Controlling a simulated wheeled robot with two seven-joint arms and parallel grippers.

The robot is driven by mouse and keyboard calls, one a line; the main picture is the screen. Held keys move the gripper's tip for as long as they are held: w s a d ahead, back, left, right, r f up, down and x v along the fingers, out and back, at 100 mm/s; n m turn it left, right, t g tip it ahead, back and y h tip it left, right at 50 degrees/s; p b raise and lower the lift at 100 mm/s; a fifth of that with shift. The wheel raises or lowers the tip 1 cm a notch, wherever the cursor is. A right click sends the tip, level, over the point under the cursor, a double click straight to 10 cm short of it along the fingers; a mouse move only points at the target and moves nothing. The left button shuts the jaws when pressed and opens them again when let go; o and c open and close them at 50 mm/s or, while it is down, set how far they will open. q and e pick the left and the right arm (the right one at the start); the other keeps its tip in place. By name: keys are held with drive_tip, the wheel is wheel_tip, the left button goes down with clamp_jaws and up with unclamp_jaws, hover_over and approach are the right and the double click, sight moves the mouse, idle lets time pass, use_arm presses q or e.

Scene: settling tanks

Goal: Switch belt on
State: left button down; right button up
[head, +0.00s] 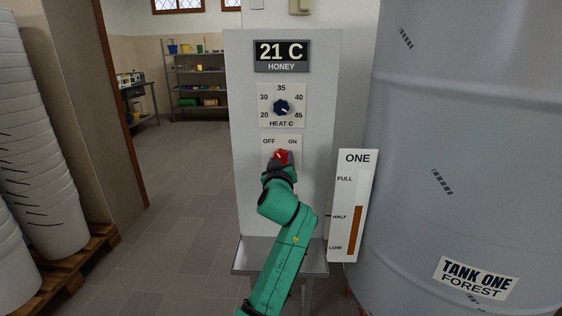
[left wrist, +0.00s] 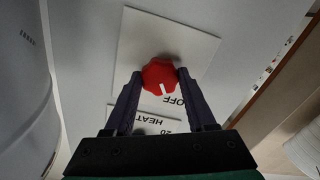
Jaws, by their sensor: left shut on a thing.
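A red knob (head: 283,155) sits on a pale plate (head: 270,150) marked OFF and ON, on the front of a grey cabinet. My left gripper (head: 279,163) reaches up to it and hides the lower part of the plate. In the left wrist view the red knob (left wrist: 159,74) is between the two dark fingers, which are shut on its sides. Its white mark points down in that view, toward the word OFF (left wrist: 175,101). My right gripper is not in view.
Above the knob are a dark heat dial (head: 281,107) and a display (head: 281,56) reading 21 C, HONEY. A level gauge (head: 352,205) and a large grey tank (head: 465,140) stand close on the right. Stacked white buckets (head: 35,170) stand at left; floor between is clear.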

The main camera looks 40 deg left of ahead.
use_arm(q)
drive_tip(key=shift+m+p, duration=0.45)
drive_tip(key=shift+m, duration=0.15)
drive_tip(key=shift+m+p, duration=0.45)
drive_tip(key=shift+m, duration=0.25)
drive_tip(key=m+p, duration=0.4)
drive_tip(key=m, duration=0.3)
drive_tip(key=shift+m+p, duration=0.9)
drive_tip(key=shift+m, duration=1.3)
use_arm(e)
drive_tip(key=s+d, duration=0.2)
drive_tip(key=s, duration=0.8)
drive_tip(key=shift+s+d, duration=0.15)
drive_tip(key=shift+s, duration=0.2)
use_arm(q)
drive_tip(key=shift+c, duration=1.1)
unclamp_jaws()
drive_tip(key=shift+s, duration=0.1)
